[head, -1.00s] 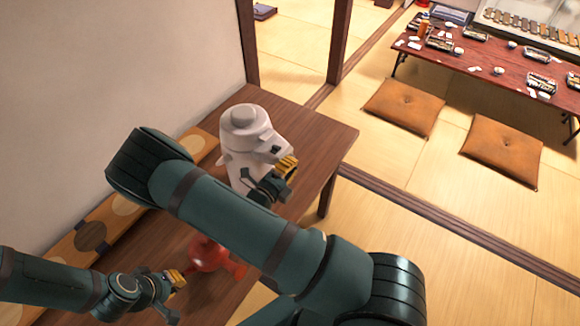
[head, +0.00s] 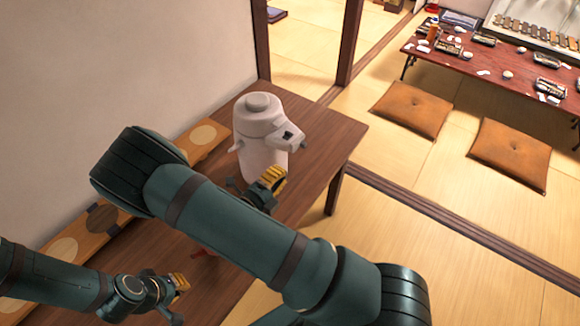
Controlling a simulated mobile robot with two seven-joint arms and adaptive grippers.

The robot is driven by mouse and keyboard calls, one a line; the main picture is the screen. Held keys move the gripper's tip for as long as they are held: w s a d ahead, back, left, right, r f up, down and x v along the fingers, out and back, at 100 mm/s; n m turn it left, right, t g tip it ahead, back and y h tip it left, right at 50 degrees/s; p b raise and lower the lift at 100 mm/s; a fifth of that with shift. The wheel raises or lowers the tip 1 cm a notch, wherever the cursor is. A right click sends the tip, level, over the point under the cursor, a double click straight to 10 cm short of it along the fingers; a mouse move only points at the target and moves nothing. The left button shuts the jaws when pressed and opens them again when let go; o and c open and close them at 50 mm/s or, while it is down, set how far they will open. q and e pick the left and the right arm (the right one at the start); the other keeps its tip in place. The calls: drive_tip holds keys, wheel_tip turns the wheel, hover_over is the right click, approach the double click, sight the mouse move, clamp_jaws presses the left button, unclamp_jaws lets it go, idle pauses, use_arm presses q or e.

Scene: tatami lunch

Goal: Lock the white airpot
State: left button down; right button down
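The white airpot (head: 262,140) stands upright on the brown wooden table (head: 334,139), near its far end. Its spout head points right and has a small dark patch on it. My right gripper (head: 272,180) is just in front of the airpot's lower right side, with its yellow finger pads showing; I cannot tell whether it touches the airpot or how far its fingers are apart. My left gripper (head: 178,288) is at the lower left over the table, away from the airpot; its opening is unclear. My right arm hides the airpot's lower front.
A red object (head: 203,251) on the table is mostly hidden behind my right arm. A patterned orange runner (head: 150,178) lies along the wall. Beyond the table, two orange cushions (head: 412,109) lie on the tatami near a low set table (head: 490,62).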

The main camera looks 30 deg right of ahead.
drive_tip(key=shift+v, duration=1.75)
drive_tip(key=shift+s, duration=0.1)
drive_tip(key=shift+s, duration=0.1)
